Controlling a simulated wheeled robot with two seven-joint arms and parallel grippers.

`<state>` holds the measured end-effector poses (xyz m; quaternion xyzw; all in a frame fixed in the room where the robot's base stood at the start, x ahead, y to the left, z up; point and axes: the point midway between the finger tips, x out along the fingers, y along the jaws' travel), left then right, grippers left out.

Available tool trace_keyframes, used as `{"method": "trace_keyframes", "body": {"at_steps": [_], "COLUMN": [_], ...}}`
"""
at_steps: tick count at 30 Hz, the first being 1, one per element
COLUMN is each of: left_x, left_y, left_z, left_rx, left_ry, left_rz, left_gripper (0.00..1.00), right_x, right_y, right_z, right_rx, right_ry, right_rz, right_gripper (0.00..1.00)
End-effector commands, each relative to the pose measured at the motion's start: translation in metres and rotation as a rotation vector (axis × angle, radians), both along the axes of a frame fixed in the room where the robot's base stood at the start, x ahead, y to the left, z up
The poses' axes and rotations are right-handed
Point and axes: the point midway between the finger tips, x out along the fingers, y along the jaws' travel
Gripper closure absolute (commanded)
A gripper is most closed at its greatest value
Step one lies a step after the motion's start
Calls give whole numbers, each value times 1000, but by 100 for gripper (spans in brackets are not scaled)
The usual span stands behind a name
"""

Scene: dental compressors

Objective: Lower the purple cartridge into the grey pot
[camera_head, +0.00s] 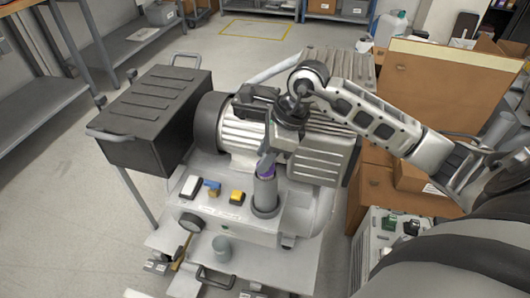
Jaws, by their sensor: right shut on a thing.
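My right gripper (267,154) points down over the compressor's front panel and is shut on the purple cartridge (265,171). Only a short purple band of the cartridge shows below the fingers. The band is right at the top of an upright grey cylinder, which I take to be the grey pot (265,200), standing at the panel's right side. The cartridge lines up with the pot's mouth. I cannot tell how far inside it is, as the rim is small and partly hidden. My left gripper is not in view.
The compressor's motor (240,133) and finned block (325,155) stand close behind the gripper. White, blue and yellow switches (237,197) and a gauge (192,222) are on the panel. A grey cup (222,247) stands in front. A black toolbox (155,115) is left; cardboard boxes (430,90) are right.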

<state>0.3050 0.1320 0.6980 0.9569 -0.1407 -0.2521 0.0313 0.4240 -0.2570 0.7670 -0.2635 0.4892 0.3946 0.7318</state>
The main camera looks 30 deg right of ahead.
Motion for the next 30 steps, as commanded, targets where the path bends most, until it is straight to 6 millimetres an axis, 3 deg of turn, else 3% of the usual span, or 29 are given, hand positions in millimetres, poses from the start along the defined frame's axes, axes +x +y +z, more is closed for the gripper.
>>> {"method": "trace_keyframes", "body": {"at_steps": [18,28,29,30], "left_x": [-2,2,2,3], "left_y": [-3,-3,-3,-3], "left_z": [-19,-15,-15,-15], "left_rx": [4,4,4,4], "left_ry": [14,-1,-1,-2], "left_rz": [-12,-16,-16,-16], "left_gripper": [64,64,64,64], "right_x": [0,0,0,0], "right_y": [0,0,0,0], "right_z": [-20,-20,-20,-20], "right_rx": [-1,-1,-1,-1], "right_ry": [-1,-1,-1,-1], "right_rz": [0,0,0,0], "right_gripper": [100,100,58,47]}}
